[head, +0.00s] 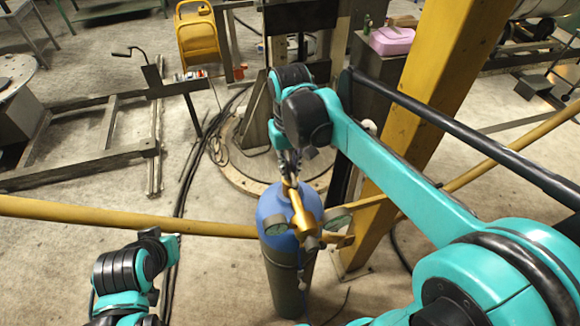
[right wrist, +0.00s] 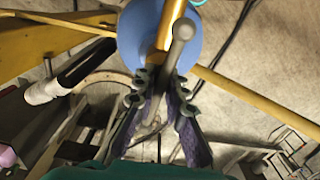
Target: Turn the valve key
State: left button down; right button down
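The gas cylinder (head: 285,270) stands upright on the floor, with a blue top and a dark body. A brass valve (head: 306,225) with two round gauges sits at its top. My right gripper (head: 289,170) points down at the valve from behind it. In the right wrist view, a grey ball-ended bar, apparently the valve key (right wrist: 179,35), runs between the close-set fingers of my right gripper (right wrist: 164,80), which look closed around it. The blue cylinder top (right wrist: 143,32) and the brass valve lie just beyond. My left arm shows at the lower left; its gripper does not show.
A yellow rail (head: 90,214) runs behind the cylinder, and a yellow column (head: 430,95) stands to its right. A dark metal frame (head: 95,160) is on the left. Black cables (head: 195,145) lie on the floor. Open floor lies left of the cylinder.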

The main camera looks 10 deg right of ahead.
aim_at(290, 165)
jog(key=shift+n+b, duration=0.45)
jog(key=shift+n, duration=0.45)
jog(key=c, duration=1.6)
grip_release()
jog(key=shift+o, duration=0.2)
jog(key=shift+r, duration=0.15)
notch_tip(290, 165, up, 12)
jog(key=shift+f, duration=0.2)
